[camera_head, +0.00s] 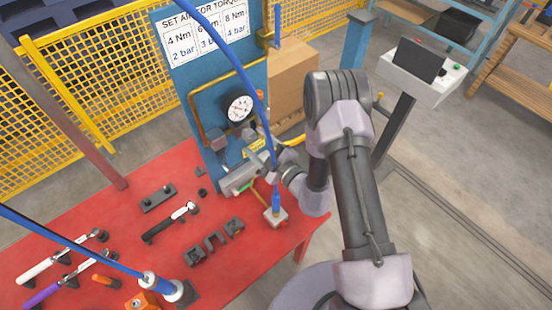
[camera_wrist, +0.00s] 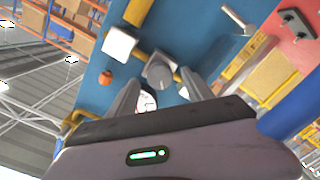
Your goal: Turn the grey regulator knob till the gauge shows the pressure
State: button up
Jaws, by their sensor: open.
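The grey regulator knob (camera_wrist: 160,73) shows in the wrist view against the blue panel. My gripper (camera_wrist: 160,79) is open, with one finger to each side of the knob in that picture. I cannot tell whether either finger touches it. The round white gauge (camera_head: 239,108) is on the blue panel in the head view, with a dark needle. Its numbers are too small to read. Only a sliver of a white dial shows beside a finger in the wrist view. My gripper is low in front of the panel in the head view.
A sign (camera_head: 207,30) on the panel pairs 4 Nm with 2 bar and 8 Nm with 4 bar; a blue hose covers part of it. Wrenches and dark holders lie on the red table (camera_head: 115,205). Yellow pipes (camera_head: 195,105) run along the panel. A cardboard box (camera_head: 293,75) stands behind.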

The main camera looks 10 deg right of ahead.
jog(key=b+v, duration=0.1)
jog(key=v, duration=1.3)
jog(key=shift+b, duration=0.3)
jog(key=shift+r, duration=0.1)
